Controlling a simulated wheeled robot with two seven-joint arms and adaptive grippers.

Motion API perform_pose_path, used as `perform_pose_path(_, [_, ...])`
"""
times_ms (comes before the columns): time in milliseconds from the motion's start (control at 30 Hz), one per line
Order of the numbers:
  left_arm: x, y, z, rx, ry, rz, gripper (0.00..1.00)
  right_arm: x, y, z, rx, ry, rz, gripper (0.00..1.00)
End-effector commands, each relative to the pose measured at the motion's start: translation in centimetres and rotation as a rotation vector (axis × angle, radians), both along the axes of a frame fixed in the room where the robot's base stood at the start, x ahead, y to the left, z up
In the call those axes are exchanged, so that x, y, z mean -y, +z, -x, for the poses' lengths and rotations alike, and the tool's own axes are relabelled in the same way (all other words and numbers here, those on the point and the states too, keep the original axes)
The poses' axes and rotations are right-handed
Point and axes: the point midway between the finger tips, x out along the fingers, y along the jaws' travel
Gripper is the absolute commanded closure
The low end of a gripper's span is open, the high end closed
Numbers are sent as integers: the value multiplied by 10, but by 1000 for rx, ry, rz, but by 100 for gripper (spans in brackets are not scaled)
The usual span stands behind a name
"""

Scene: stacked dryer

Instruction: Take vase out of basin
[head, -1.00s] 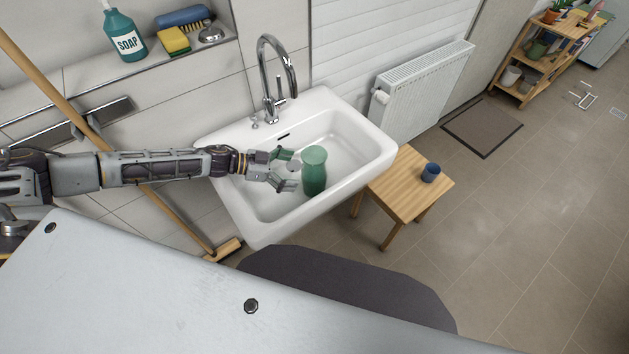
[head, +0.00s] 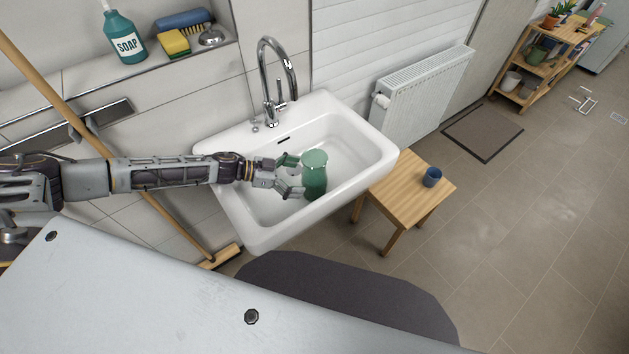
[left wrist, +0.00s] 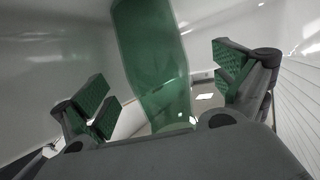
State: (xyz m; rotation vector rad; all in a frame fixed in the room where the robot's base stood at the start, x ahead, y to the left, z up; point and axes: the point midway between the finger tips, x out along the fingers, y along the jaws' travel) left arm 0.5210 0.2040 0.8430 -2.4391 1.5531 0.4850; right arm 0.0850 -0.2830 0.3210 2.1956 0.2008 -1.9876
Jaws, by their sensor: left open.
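The green vase (head: 315,180) stands in the white basin (head: 352,150), towards its middle. My left gripper (head: 298,176) reaches in from the left with its fingers on either side of the vase's near left side. It is open. In the left wrist view the vase (left wrist: 155,60) rises between the two green-padded fingers of the gripper (left wrist: 165,95), with a gap visible at each side. The vase's lower part is partly hidden by the finger in the head view. My right gripper is not in view.
A chrome faucet (head: 272,85) stands at the basin's back edge. A wooden stool (head: 402,190) with a blue cup (head: 432,176) stands right of the basin. A broom (head: 165,215) leans at the left, under my left arm. A radiator (head: 425,90) is on the wall.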

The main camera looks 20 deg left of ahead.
Motion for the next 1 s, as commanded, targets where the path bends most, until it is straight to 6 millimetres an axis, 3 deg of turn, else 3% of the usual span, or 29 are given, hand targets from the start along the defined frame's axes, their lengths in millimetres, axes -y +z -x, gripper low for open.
perform_pose_path(567, [8,-2,-3,0,0,0,2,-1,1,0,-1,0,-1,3])
perform_pose_path(1000, [43,-13,-13,0,-1,0,2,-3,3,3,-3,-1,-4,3])
